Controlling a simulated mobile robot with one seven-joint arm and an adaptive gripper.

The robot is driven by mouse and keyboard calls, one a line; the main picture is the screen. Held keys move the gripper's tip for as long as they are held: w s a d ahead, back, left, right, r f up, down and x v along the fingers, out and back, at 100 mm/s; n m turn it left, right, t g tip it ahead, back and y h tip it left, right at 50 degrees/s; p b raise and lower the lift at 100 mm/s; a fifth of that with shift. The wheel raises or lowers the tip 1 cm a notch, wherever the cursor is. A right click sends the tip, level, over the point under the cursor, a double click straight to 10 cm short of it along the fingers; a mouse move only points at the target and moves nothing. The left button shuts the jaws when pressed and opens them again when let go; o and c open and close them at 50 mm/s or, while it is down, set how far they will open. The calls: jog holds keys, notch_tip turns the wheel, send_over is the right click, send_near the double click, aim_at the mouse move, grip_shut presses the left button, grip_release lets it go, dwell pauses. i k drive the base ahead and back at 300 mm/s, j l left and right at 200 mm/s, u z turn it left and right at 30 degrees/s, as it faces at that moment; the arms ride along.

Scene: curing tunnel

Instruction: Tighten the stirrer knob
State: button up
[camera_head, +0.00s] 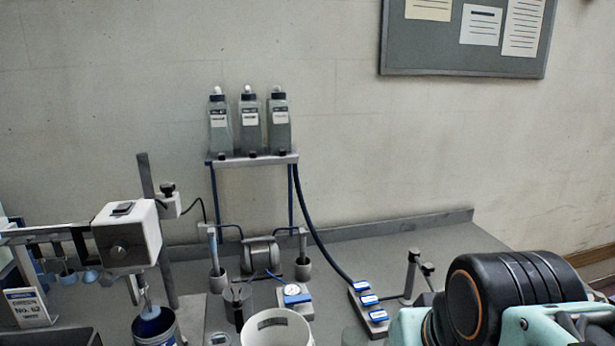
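A white box-shaped stirrer head (145,235) stands at the left beside a grey upright post (146,172). A dark round knob (119,251) is on its front face, and a small dark part is on its top. A pale clamp block (172,206) with a black knob (167,187) sits to the right of the post. I cannot tell which knob the task means, or how tight either is. A shaft runs down from the head into a blue-lined pot (155,328). My arm fills the lower right, far from the stirrer. My gripper is not in view.
Several bottles stand on a raised shelf (252,161). Below are a white bucket (278,318), a gauge block (295,299) and a blue-labelled strip (368,309). A small post stand (411,278) is near my arm. A sign (27,308) stands far left. The back-right bench (440,236) is clear.

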aim_at(167, 188)
jog(key=j+u, duration=0.25)
jog(key=j, duration=0.8)
jog(key=i+j+u, duration=0.2)
jog(key=j, duration=0.9)
jog(key=k, duration=0.1)
